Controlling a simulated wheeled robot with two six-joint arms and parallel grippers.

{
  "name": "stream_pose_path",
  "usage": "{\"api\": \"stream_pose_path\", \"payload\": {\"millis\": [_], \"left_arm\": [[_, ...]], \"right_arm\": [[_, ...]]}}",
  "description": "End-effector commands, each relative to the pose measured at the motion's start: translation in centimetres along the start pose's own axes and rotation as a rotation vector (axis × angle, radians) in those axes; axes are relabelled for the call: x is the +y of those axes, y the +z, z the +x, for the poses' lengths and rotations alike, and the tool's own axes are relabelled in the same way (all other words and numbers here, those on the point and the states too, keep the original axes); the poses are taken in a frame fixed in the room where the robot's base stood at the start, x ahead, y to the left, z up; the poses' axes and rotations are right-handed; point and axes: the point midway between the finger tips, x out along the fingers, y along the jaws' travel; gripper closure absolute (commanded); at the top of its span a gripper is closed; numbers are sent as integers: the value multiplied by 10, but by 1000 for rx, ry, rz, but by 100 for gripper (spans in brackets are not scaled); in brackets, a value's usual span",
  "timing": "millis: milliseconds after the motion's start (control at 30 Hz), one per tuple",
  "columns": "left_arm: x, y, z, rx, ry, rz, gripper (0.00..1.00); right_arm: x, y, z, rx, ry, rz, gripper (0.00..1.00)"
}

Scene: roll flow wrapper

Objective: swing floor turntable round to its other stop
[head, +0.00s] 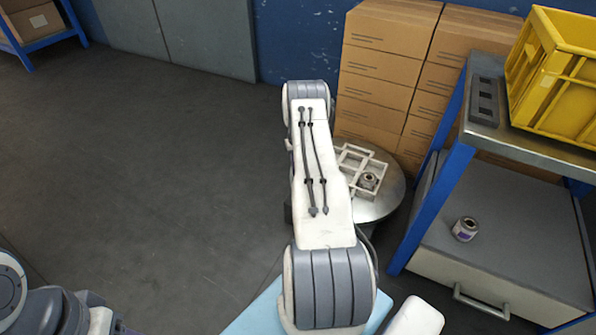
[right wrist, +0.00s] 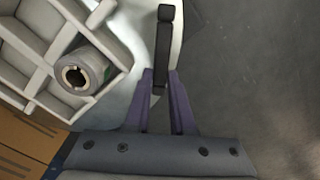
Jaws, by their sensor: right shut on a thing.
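The floor turntable (head: 385,207) is a round grey metal disc, partly hidden behind my right arm in the head view. A pale divided tray (head: 353,157) lies on it, with a metal-cored roll (head: 369,181) in one compartment. The right wrist view shows the tray (right wrist: 39,75) and roll (right wrist: 84,73) close to the left of my right gripper (right wrist: 164,82). That gripper's purple fingers are shut on a dark upright handle (right wrist: 164,38) at the disc's edge. The head view hides this grip behind the arm. My left gripper is out of view; only part of its arm shows at lower left.
Stacked cardboard boxes (head: 383,65) stand behind the turntable. To its right is a blue-framed bench (head: 432,197) with a yellow crate (head: 560,80) on top and another roll (head: 465,229) on its lower shelf. The floor (head: 140,165) to the left is clear.

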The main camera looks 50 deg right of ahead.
Motion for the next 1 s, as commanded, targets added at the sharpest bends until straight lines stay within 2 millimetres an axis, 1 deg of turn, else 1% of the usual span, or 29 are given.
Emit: {"api": "stream_pose_path", "payload": {"millis": [567,600,633,667,933,1000], "left_arm": [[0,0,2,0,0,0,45],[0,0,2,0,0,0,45],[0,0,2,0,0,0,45],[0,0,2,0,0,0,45],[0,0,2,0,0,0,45],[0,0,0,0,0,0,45]], "right_arm": [[1,-5,0,9,2,17,100],[1,-5,0,9,2,17,62],[1,-5,0,8,2,16,51],[1,-5,0,7,2,16,48],[0,-4,0,3,1,13,48],[0,-4,-4,3,1,13,48]]}}
